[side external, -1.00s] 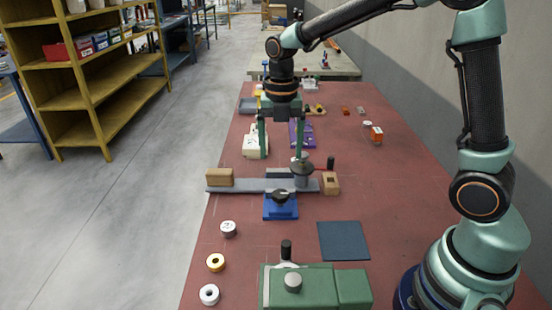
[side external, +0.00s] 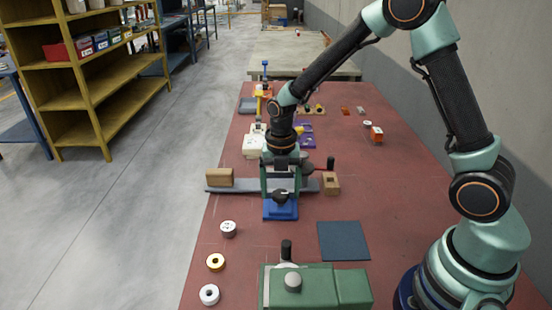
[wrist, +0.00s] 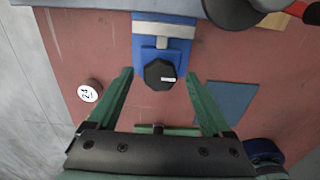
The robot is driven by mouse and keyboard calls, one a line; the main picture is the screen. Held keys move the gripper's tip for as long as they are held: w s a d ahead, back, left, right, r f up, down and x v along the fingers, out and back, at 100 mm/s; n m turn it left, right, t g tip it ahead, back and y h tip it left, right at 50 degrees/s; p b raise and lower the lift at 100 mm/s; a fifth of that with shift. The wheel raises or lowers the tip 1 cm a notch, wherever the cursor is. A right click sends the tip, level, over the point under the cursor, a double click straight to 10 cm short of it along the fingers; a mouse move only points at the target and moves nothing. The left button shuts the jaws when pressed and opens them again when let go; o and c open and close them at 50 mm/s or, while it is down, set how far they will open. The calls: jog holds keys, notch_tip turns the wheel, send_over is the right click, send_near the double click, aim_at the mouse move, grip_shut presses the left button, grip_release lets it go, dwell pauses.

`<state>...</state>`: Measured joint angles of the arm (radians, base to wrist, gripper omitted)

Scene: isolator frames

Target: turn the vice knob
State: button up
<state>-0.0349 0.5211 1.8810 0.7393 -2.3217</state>
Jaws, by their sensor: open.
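The black faceted vice knob (side external: 280,196) sits on the near end of the blue vice (side external: 281,212). In the wrist view, the knob (wrist: 159,75) has a small white mark on its right side, and the blue vice (wrist: 165,30) extends above it. My gripper (side external: 281,182) is open and empty, pointing down over the vice. In the wrist view, the fingertips of my gripper (wrist: 159,77) appear on either side of the knob with a gap on both sides. The height of the fingertips relative to the knob is hard to tell. My gripper hides part of the vice in the side view.
A grey bar (side external: 232,187) with a wooden block (side external: 219,177) lies behind the vice. A red-handled item (side external: 331,163) and another wooden block (side external: 331,184) stand right. A dark mat (side external: 343,240), several small rolls (side external: 228,229) and a green machine (side external: 315,287) are nearer.

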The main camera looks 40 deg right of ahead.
grip_shut()
jog(key=m, duration=0.4)
jog(key=shift+m, duration=0.4)
jog(key=m, duration=0.4)
jog(key=shift+m, duration=0.3)
jog(key=m, duration=0.4)
jog(key=shift+r, duration=0.1)
jog(key=shift+m, duration=2.1)
